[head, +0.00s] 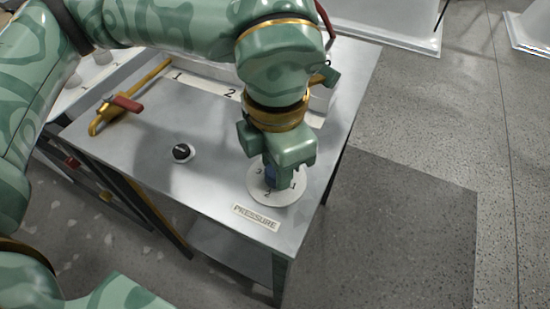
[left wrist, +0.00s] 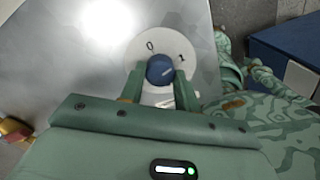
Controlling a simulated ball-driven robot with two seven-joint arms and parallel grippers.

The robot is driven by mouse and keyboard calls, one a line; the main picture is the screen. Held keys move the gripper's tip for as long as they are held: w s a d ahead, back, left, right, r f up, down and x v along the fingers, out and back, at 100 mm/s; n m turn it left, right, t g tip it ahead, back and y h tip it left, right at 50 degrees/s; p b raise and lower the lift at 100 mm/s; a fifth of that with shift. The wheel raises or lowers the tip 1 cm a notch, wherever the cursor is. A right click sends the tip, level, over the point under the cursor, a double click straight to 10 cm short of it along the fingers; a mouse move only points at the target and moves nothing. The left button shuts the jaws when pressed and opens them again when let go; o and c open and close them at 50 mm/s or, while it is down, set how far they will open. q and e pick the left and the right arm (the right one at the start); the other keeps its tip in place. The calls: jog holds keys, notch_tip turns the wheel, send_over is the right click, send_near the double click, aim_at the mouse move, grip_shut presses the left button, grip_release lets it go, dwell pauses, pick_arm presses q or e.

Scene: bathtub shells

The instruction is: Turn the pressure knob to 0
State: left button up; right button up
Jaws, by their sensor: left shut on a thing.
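The blue pressure knob (head: 270,173) sits on a round white dial (head: 283,194) near the front right corner of the metal table. My left gripper (head: 274,170) comes down over it from above and is shut on it, hiding much of it. In the left wrist view the knob (left wrist: 160,68) is between the two green fingers (left wrist: 159,82). The dial (left wrist: 140,58) shows 0 and 1 beyond it there; 1, 2 and 3 show in the head view. I cannot tell clearly where the knob points. My right gripper is not in view.
A "PRESSURE" label (head: 257,217) lies in front of the dial. A small black knob (head: 182,152) stands to its left. A numbered strip (head: 205,84) runs behind. The floor at right is clear.

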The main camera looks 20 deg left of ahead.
pick_arm(q)
jog(key=n+p, duration=0.1)
jog(key=n, duration=0.2)
jog(key=shift+r+n, duration=0.15)
jog(key=shift+n, duration=1.15)
jog(key=n+p, duration=0.1)
jog(key=n, duration=0.1)
jog(key=shift+n, duration=0.4)
jog(key=shift+n+p, duration=0.4)
jog(key=n+p, duration=0.1)
jog(key=n, duration=0.1)
jog(key=shift+n, duration=0.3)
jog(key=shift+w+n+p, duration=0.1)
jog(key=shift+n+p, duration=0.75)
jog(key=shift+n, duration=0.85)
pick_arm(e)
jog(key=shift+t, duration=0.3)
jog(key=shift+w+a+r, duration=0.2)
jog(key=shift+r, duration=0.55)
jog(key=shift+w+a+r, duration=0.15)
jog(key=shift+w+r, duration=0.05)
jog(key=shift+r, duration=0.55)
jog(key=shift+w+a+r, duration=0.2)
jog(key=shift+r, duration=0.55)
